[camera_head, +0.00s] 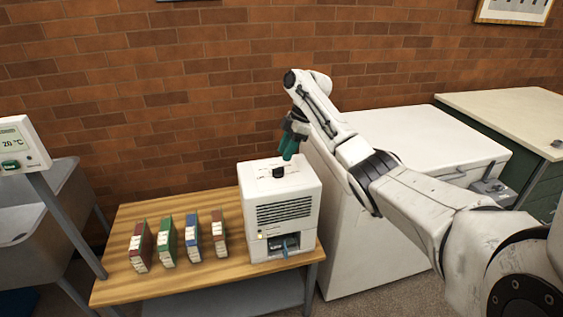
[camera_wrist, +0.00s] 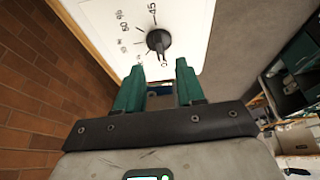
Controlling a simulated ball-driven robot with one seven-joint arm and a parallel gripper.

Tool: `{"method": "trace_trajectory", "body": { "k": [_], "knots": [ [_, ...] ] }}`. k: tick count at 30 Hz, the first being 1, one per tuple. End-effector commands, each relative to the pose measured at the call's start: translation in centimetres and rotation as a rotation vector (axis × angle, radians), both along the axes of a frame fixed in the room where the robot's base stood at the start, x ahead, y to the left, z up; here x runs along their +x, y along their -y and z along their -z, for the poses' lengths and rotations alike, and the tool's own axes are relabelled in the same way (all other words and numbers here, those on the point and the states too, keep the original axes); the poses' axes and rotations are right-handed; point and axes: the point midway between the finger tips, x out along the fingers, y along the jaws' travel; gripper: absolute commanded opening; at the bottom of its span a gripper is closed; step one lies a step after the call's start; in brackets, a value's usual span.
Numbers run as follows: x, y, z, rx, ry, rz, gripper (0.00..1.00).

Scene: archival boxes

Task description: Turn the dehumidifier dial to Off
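The dehumidifier (camera_head: 283,212) is a white box with a dark vent grille, standing at the right end of the wooden table. Its black dial (camera_head: 279,172) is on the top face. In the wrist view the dial (camera_wrist: 159,40) sits on the white panel, with printed marks including 60 and 45 beside it; I cannot read an Off mark. My gripper (camera_head: 289,149) has green fingers and is above the dial in the head view. In the wrist view the gripper (camera_wrist: 160,72) is open, its fingertips apart and short of the dial, with nothing between them.
Several coloured box files (camera_head: 192,237) stand on the wooden table (camera_head: 125,218) left of the dehumidifier. A large white chest (camera_head: 420,140) stands close on the right. A thermostat display (camera_head: 18,146) and grey sink (camera_head: 45,215) are at the left. A brick wall is behind.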

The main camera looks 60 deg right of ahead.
Motion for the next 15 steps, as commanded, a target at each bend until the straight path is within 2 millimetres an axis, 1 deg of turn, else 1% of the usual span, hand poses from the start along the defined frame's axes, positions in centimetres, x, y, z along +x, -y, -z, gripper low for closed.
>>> {"method": "trace_trajectory", "body": {
  "k": [1,3,7,10,15],
  "knots": [
    [-0.2,0.3,-0.9,-0.002,0.002,0.0,0.38],
    [-0.6,0.6,-2.0,-0.002,0.002,0.0,0.38],
    [-1.1,1.0,-3.6,-0.001,0.001,0.0,0.38],
    [-1.3,1.2,-4.3,0.0,0.0,0.001,0.38],
    [-1.5,1.3,-4.6,0.0,-0.002,0.001,0.38]
  ]
}}
